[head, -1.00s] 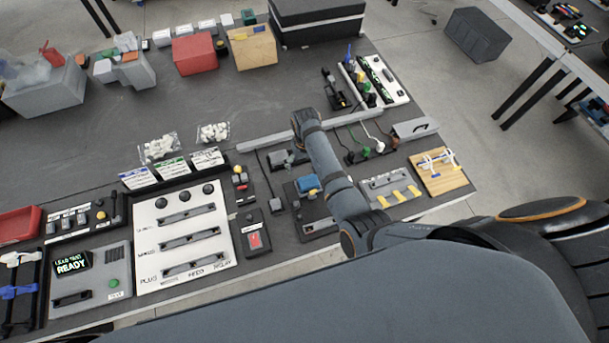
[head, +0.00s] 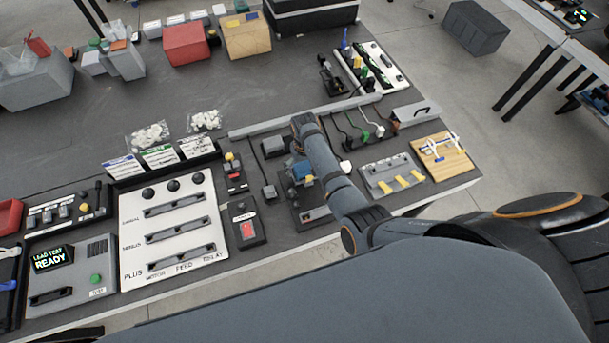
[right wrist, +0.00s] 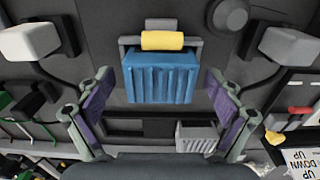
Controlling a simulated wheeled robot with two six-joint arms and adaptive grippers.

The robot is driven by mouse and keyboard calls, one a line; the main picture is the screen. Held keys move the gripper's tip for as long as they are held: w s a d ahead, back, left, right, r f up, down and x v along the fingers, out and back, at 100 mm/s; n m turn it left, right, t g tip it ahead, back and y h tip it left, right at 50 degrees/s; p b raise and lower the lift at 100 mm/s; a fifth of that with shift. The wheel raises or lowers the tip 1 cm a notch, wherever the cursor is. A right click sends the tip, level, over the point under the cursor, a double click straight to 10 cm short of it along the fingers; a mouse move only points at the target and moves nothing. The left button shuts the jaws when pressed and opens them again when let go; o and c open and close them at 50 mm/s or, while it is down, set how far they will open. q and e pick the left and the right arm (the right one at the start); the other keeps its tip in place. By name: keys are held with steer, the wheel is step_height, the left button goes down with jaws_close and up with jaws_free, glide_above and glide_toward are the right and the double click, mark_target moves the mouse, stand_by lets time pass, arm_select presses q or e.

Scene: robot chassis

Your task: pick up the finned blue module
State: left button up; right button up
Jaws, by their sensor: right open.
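The finned blue module (right wrist: 160,78) has vertical ribs and a yellow bar handle (right wrist: 162,40) at its top edge in the right wrist view. In the head view the module (head: 302,170) shows partly beside my right forearm. My right gripper (right wrist: 159,84) is open, one finger to the left of the module and one to the right, with a gap on both sides. The fingers do not touch it in this view. In the head view my arm hides most of this gripper. My left gripper is not in view.
A grey block (right wrist: 196,137) sits below the module in the right wrist view. A white panel with slots (head: 180,225) and a red-button box (head: 247,230) lie left of the module. A grey tray with yellow tabs (head: 390,175) lies to the right.

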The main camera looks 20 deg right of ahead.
steer(key=shift+r, duration=0.1)
steer(key=c, duration=1.4)
